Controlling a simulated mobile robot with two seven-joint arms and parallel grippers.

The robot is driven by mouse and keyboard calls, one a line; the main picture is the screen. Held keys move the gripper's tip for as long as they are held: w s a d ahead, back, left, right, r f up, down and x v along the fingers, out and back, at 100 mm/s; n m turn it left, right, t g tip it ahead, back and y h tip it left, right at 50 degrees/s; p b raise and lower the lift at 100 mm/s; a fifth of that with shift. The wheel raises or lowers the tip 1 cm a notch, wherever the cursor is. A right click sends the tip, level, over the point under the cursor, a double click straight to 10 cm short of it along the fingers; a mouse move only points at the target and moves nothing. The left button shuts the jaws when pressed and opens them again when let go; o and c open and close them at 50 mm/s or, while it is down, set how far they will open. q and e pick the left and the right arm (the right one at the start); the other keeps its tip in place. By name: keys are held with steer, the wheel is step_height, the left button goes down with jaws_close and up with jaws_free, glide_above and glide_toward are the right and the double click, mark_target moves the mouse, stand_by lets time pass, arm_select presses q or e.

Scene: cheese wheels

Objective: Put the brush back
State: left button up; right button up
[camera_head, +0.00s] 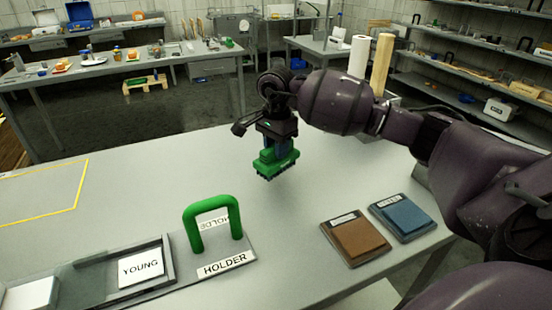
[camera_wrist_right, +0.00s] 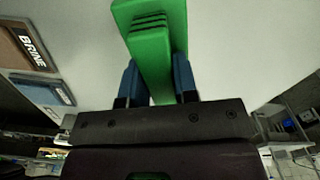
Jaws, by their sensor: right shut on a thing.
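A green brush (camera_head: 275,164) hangs from my right gripper (camera_head: 277,148) above the table, with its dark bristles facing down. In the right wrist view the brush (camera_wrist_right: 152,45) sits between the two blue fingers of the right gripper (camera_wrist_right: 158,85), which are shut on it. The holder (camera_head: 212,222) is a green arch on a grey base labelled HOLDER, left of and nearer than the brush. No brush is in the holder. The brush is apart from the holder. My left gripper is in neither view.
A brown pad (camera_head: 357,240) and a blue pad (camera_head: 403,217) lie right of the holder; the brown one reads BRINE in the wrist view (camera_wrist_right: 33,47). A grey tray (camera_head: 165,260) with a YOUNG card is at left. A yellow outline (camera_head: 50,212) marks the far left. The middle table is clear.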

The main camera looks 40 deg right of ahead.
steer(key=shift+f, duration=1.75)
steer(key=shift+f, duration=0.1)
steer(key=shift+f, duration=0.1)
steer(key=o, duration=0.9)
